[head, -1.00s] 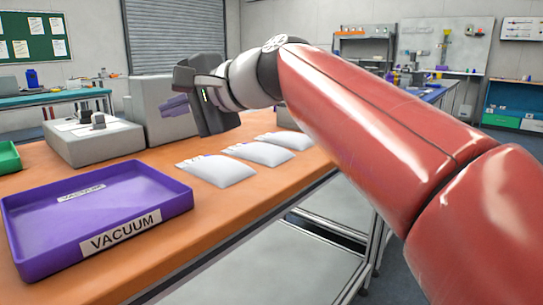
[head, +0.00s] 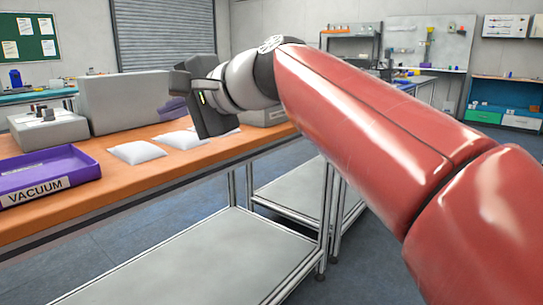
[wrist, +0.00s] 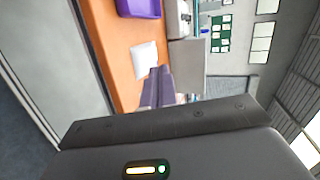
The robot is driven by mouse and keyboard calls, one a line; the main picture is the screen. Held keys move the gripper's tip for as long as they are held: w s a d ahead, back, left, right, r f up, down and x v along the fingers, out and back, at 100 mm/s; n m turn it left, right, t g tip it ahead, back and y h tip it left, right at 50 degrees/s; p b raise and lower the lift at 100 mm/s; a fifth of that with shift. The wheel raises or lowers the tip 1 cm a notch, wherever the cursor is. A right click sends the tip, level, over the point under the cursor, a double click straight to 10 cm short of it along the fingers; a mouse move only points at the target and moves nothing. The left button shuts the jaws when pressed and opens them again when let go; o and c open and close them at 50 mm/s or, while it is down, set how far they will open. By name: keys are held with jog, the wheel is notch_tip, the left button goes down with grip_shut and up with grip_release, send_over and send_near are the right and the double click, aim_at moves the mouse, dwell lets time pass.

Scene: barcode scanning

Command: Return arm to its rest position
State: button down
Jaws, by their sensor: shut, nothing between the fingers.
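My arm, red with a grey wrist, reaches from the right side of the head view toward the left, above the orange table's edge. My gripper (head: 171,107) is at its end, with purple fingers partly hidden behind the dark hand body. In the wrist view the fingers of my gripper (wrist: 157,78) lie side by side, shut and empty. The gripper is raised above the table and touches nothing that I can see.
An orange table (head: 105,193) holds a purple tray (head: 36,192) labelled VACUUM, white bags (head: 137,151), a grey box (head: 122,103) and a grey device (head: 48,130). A grey lower shelf (head: 205,262) is in front. Open floor lies to the right.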

jog(key=s+d+f+n+h, duration=0.1)
jog(key=s+d+f+h, duration=0.3)
jog(key=d+f, duration=0.6)
jog(key=s+d+f+n+h, duration=0.2)
jog(key=s+d+f+h, duration=0.2)
jog(key=s+d+f, duration=0.3)
jog(key=s+d+f+n+h, duration=0.2)
jog(key=s+d+f+h, duration=0.3)
jog(key=d+f, duration=0.8)
notch_tip(320, 180, down, 4)
jog(key=shift+s+d+f+g, duration=0.1)
jog(key=shift+s+d+g, duration=0.15)
jog(key=shift+s+g, duration=0.25)
